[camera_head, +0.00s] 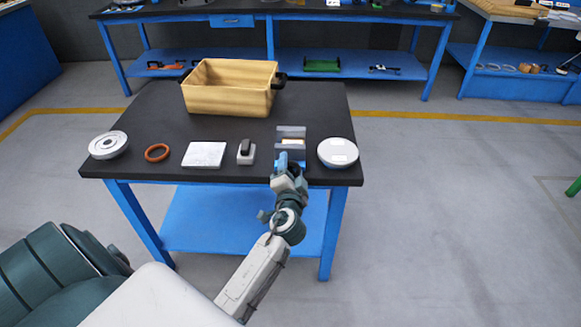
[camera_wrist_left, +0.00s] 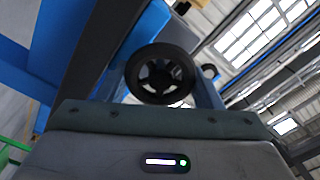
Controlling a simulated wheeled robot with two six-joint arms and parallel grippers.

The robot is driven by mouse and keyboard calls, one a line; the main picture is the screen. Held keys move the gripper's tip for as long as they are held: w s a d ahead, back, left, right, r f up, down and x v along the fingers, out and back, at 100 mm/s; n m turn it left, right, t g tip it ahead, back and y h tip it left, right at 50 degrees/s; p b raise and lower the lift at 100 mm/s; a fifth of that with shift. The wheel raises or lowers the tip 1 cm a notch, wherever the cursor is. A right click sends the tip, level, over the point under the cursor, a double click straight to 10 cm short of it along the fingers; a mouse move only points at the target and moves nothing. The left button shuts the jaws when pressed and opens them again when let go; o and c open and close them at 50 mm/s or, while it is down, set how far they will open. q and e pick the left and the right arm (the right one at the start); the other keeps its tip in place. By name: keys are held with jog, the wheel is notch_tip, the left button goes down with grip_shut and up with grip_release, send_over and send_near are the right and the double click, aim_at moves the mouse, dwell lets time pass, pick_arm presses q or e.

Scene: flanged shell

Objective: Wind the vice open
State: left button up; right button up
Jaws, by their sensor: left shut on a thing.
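The vice (camera_head: 291,133) stands near the front edge of the black table, with grey jaw blocks and something pale between them. My left gripper (camera_head: 284,162) is at the front of the vice, at the table edge, and hides the handle in the head view. In the left wrist view a black spoked handwheel (camera_wrist_left: 161,75) faces the camera between the fingers. The left gripper is shut on this handwheel. How wide the vice jaws stand apart is hard to tell. My right gripper is not in view.

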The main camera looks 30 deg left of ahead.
pick_arm(q)
jog(key=shift+m+p, duration=0.3)
jog(key=shift+m, duration=1)
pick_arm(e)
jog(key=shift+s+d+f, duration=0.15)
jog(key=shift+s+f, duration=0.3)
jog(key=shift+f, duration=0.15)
pick_arm(q)
jog(key=shift+f, duration=0.1)
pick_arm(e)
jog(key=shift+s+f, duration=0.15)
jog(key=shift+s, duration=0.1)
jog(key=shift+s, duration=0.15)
pick_arm(q)
jog(key=o, duration=0.9)
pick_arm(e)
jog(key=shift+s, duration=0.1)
